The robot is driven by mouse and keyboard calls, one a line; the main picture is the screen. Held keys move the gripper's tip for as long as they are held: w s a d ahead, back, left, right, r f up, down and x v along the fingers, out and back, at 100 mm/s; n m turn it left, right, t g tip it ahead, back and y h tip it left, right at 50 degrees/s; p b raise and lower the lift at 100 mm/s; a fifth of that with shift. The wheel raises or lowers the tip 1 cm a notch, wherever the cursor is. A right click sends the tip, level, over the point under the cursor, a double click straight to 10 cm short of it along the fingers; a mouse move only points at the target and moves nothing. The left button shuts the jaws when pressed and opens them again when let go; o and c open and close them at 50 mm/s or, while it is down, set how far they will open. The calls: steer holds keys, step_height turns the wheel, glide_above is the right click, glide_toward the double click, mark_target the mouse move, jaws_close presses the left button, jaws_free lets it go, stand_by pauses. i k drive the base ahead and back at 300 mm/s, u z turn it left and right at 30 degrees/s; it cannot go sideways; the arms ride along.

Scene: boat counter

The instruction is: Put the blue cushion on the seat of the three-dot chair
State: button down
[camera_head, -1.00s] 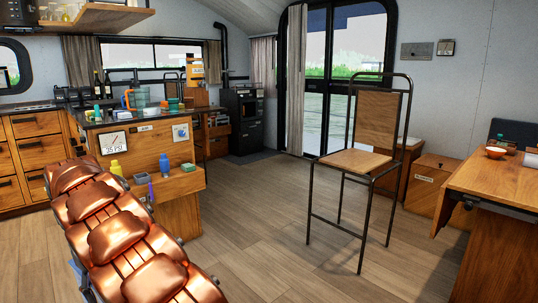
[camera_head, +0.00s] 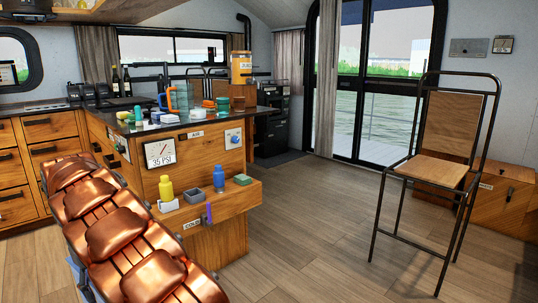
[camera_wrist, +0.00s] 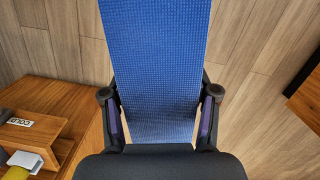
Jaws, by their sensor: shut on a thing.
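A blue cushion (camera_wrist: 155,60) with a fine woven texture fills the upper middle of the wrist view. My gripper (camera_wrist: 160,112) is shut on it, one dark finger at each side. The cushion's far end runs out of the top of that view. A tall chair (camera_head: 439,171) with a thin black frame stands on the right in the head view. Its wooden seat is bare and its wooden backrest faces the room. I cannot make out any dots on it.
A wooden counter (camera_head: 215,168) with a dark top stands left of the chair, crowded with bottles, cups and small items. Its low ledge (camera_head: 240,198) holds a yellow bottle (camera_head: 166,188) and a blue bottle (camera_head: 219,178). Plank floor (camera_head: 320,225) is clear between counter and chair.

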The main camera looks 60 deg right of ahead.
mark_target(432, 169)
steer(key=i, duration=0.6)
steer(key=z, duration=2.8)
steer(key=i, duration=1.35)
